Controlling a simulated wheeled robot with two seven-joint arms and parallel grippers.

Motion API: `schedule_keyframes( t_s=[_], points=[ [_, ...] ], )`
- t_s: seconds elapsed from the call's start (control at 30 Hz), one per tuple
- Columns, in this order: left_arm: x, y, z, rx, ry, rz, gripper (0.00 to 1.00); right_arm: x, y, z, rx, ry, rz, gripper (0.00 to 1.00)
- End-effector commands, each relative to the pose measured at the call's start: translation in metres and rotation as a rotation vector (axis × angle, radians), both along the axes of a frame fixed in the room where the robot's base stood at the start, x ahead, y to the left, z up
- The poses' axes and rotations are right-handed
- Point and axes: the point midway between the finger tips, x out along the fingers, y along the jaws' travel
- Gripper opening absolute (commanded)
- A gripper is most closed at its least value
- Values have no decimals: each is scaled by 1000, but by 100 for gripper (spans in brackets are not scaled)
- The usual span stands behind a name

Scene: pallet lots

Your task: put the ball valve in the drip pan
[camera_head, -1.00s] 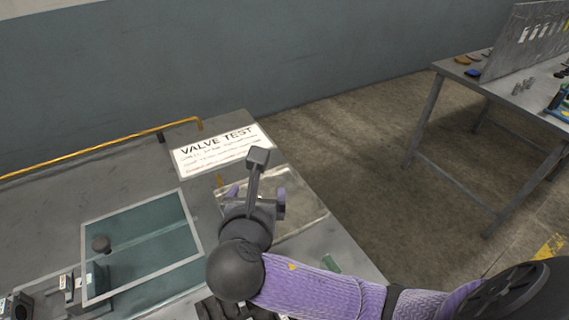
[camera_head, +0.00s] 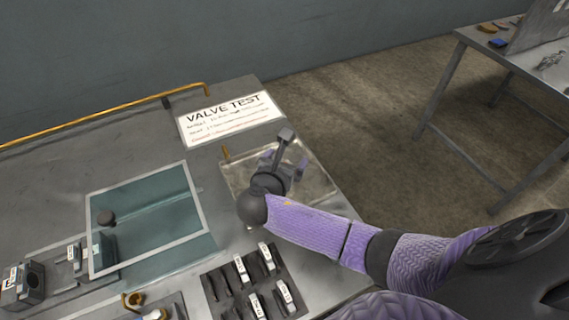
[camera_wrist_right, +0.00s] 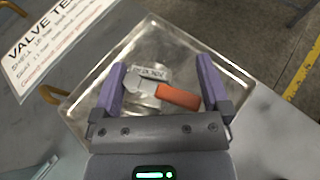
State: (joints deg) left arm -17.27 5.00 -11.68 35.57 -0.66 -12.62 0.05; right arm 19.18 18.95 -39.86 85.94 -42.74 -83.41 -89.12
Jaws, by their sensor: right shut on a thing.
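The drip pan (camera_head: 318,180) is a shallow shiny metal tray on the bench, below the VALVE TEST sign; it fills the middle of the right wrist view (camera_wrist_right: 188,56). My right gripper (camera_head: 285,162) is over the pan. In the right wrist view the ball valve (camera_wrist_right: 150,80), a silvery body with an orange handle, lies between the purple fingers of the right gripper (camera_wrist_right: 162,75), which is shut on it. I cannot tell whether the valve touches the pan's floor. In the head view the valve is hidden by the gripper. My left gripper is not in view.
The VALVE TEST sign (camera_head: 228,116) lies behind the pan. A framed teal panel (camera_head: 150,215) with a dark knob is to the left. A black rack (camera_head: 222,293) with several tagged parts stands in front. A yellow pipe (camera_head: 90,120) runs along the back. Another table (camera_head: 480,75) stands at the right.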

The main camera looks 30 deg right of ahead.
Motion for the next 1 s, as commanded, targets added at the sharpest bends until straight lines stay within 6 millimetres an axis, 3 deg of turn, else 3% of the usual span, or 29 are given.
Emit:
schedule_keyframes(
  t_s=[0.27,0.3,0.57,1.0],
  points=[
    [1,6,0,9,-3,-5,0,1,0,0,-2,-4,0,0],
    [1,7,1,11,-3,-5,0,0,0,-1,-1,-2,1,100],
    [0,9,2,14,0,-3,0,0,1,3,0,-3,1,100],
    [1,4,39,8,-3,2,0,-65,74,44,2,-2,2,100]
  ],
)
